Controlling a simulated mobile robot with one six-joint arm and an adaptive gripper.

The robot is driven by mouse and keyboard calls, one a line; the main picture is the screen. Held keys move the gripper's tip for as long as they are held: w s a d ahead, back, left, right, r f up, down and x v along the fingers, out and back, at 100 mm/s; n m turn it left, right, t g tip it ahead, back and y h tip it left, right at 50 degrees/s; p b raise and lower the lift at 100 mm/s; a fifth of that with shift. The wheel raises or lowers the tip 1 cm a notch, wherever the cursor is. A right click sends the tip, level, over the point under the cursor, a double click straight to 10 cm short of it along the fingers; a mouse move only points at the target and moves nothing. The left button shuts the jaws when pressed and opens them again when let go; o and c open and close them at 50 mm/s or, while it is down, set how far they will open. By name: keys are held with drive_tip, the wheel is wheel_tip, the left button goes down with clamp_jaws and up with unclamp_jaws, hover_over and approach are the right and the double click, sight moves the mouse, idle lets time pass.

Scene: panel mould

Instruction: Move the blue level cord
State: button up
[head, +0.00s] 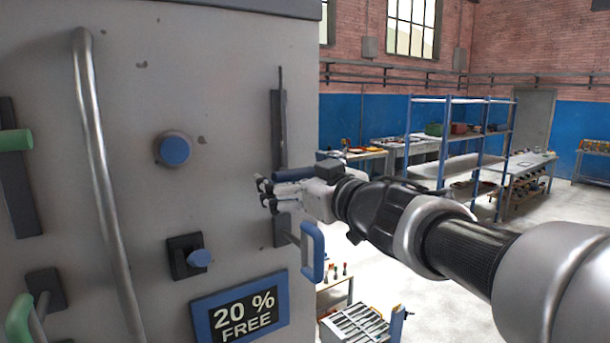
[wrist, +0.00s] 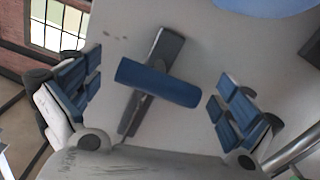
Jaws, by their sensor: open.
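A blue bar handle (wrist: 158,83) sits across a dark slotted plate (wrist: 168,48) on the grey panel in the wrist view. My gripper also shows in the wrist view (wrist: 158,96), open, with one blue-padded finger on each side of the handle. Neither finger appears to touch it. No loose cord shows in either view.
A blue loop handle (head: 312,252) on a metal rod stands out just below my gripper. Floor right of the panel is partly open.

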drive_tip(key=shift+x, duration=0.8)
drive_tip(key=shift+c, duration=0.3)
